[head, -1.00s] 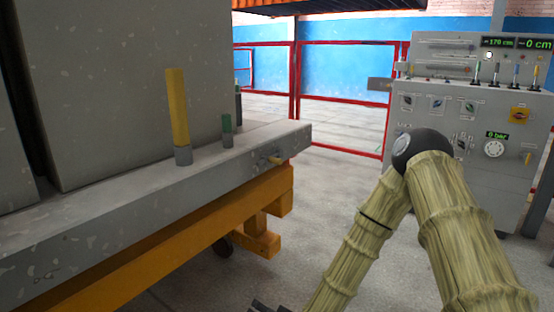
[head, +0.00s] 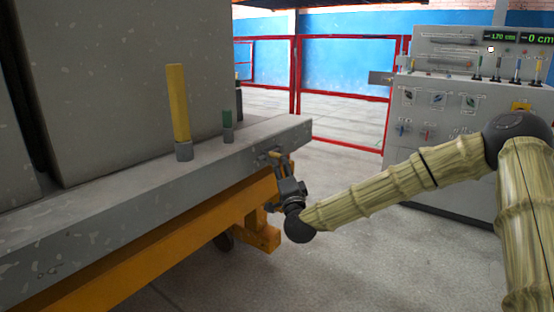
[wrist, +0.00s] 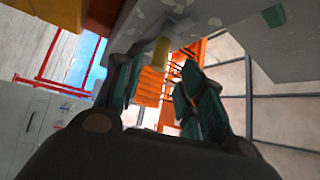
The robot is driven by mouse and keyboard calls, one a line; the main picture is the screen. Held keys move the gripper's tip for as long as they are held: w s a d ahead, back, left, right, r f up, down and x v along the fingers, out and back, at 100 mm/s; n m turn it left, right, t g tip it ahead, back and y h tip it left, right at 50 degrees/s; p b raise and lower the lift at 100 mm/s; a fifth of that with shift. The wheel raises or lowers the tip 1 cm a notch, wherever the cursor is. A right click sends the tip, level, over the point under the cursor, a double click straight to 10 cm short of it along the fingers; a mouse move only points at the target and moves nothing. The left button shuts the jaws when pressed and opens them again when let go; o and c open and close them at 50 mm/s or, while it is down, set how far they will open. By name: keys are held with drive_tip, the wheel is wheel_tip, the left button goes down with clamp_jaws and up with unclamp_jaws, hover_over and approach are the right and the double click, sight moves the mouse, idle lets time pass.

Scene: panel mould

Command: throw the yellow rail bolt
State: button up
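The yellow rail bolt (head: 274,155) sticks out of the side face of the grey rail (head: 225,160), near its right end. In the wrist view the yellow bolt (wrist: 160,53) shows between and beyond the fingertips. My gripper (head: 281,164) is right at the bolt in the head view, partly covering it. In the wrist view my gripper (wrist: 160,82) is open, one finger on each side of the bolt's line with a clear gap. I cannot tell whether a finger touches the bolt.
A tall yellow post (head: 178,103) and a short green post (head: 227,125) stand on the rail before a large grey panel (head: 120,80). An orange beam (head: 200,225) runs below the rail. A grey control cabinet (head: 440,130) stands right. The floor between is clear.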

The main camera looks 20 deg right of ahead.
sight(277, 156)
drive_tip(key=shift+b+x, duration=0.75)
drive_tip(key=shift+x, duration=2.75)
drive_tip(key=shift+f, duration=0.1)
clamp_jaws()
